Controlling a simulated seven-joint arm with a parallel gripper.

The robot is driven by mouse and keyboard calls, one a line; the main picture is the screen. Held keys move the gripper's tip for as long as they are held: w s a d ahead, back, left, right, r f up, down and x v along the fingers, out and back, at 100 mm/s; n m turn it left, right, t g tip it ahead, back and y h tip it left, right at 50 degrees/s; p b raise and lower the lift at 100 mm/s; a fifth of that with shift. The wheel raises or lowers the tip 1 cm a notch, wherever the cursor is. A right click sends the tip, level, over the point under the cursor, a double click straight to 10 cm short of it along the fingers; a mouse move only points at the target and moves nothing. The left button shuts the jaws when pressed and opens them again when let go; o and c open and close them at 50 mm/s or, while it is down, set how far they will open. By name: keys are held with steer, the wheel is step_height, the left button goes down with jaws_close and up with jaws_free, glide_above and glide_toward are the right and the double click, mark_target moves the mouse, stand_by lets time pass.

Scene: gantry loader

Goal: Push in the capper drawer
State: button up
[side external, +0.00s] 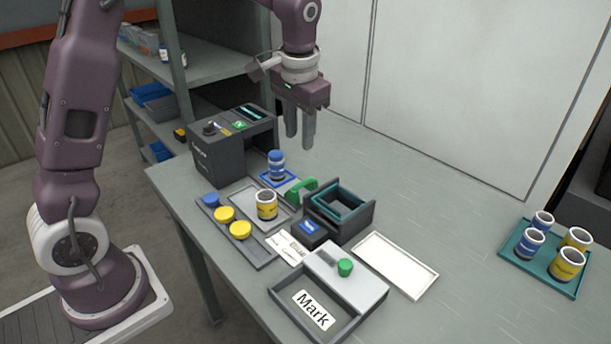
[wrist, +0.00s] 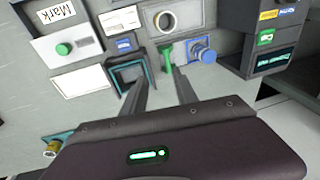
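No drawer is legibly marked as the capper. A dark machine (side external: 220,145) with a small screen stands at the back left; a blue-capped jar (side external: 277,166) stands on a blue plate (side external: 290,180) beside it. A dark box with a teal-lined opening (side external: 345,205) sits mid-table, near a green handle (side external: 301,188). At the front, a grey tray labelled Mark (side external: 340,322) adjoins a light block with a green knob (side external: 345,267). My gripper (side external: 299,141) is open and empty, above the table behind the jar. In the wrist view its fingers (wrist: 160,78) are apart, near the green handle (wrist: 166,56).
A rack with blue and yellow caps (side external: 258,258) lies front left, beside a yellow-labelled jar (side external: 267,205). A white tray (side external: 425,287) lies front right. A teal tray (side external: 546,284) with several jars stands far right.

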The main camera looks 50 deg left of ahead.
steer(key=g, duration=0.1)
glide_toward(306, 180)
steer(key=f, duration=0.5)
steer(key=a+f, duration=0.1)
steer(key=f, duration=0.2)
steer(key=shift+a, duration=0.1)
jaws_close()
steer(key=shift+w, duration=0.1)
stand_by(0.6)
